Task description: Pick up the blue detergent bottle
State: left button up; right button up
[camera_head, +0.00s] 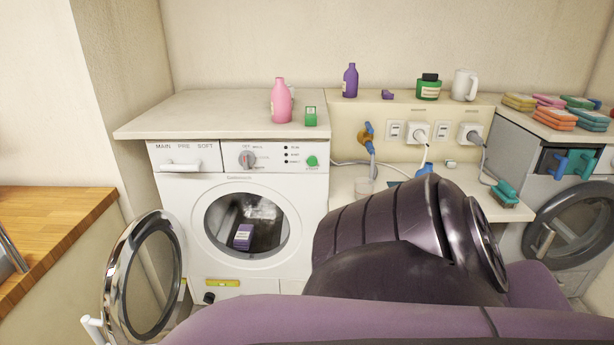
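A pink bottle (281,102) stands on top of the washing machine. Neither of my grippers is in view. My arm covers the lower middle and right of the view.
The washing machine (222,184) has its round door (143,279) swung open to the left. Sponges (556,118) lie on the right machine.

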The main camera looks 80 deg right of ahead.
aim_at(428, 168)
jog(key=z, duration=2.85)
